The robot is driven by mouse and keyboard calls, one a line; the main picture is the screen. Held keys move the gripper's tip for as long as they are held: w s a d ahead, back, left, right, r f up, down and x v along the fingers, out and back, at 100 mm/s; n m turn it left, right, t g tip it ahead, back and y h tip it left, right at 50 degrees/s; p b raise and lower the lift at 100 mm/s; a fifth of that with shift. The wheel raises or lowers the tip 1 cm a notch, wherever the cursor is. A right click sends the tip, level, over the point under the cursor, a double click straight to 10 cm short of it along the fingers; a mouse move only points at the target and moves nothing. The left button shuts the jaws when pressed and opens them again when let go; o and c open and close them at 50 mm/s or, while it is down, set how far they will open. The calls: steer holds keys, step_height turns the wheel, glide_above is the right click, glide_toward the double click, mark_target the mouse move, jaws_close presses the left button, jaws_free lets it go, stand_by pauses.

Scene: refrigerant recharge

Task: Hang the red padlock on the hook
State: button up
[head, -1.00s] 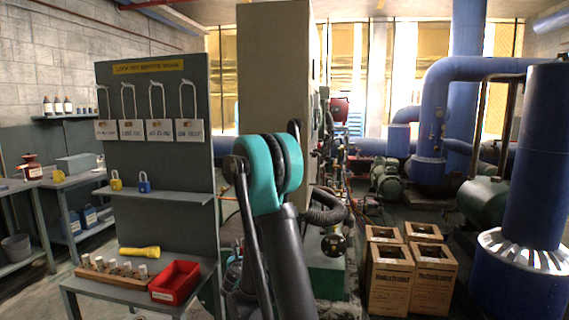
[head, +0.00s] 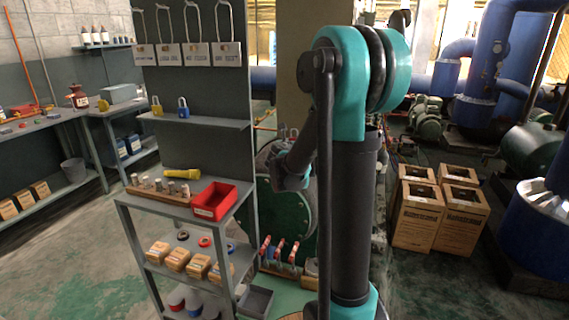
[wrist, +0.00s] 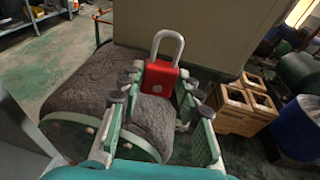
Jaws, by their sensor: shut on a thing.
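The red padlock (wrist: 160,77), with a pale upright shackle, shows in the wrist view. My gripper (wrist: 160,88) has its fingers on both sides of the lock body and is shut on it. The shackle stands clear above the fingers. In the head view the padlock cannot be made out, and my arm fills the middle. The grey board (head: 200,85) at left bears several tall pale hooks (head: 231,22) at its top, with white label cards (head: 226,55) behind their lower ends. The hooks are not visible in the wrist view.
A yellow padlock (head: 157,108) and a blue padlock (head: 183,111) stand on the board's shelf (head: 215,122). Below are a yellow flashlight (head: 182,174) and a red bin (head: 213,201). Cardboard boxes (head: 418,218) stand at right. A grey-covered rounded machine (wrist: 85,90) lies below the gripper.

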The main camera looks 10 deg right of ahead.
steer(key=s+d+r+m+h, duration=0.1)
steer(key=d+r, duration=0.3)
steer(key=r, duration=0.3)
steer(key=s+d+r+h, duration=0.1)
steer(key=s+d+r, duration=0.15)
steer(key=r, duration=0.55)
steer(key=x, duration=1.1)
steer(key=shift+w+r+g, duration=0.15)
steer(key=shift+w+g, duration=0.05)
steer(key=shift+g, duration=0.1)
steer(key=shift+d, duration=0.1)
steer(key=o, duration=1.1)
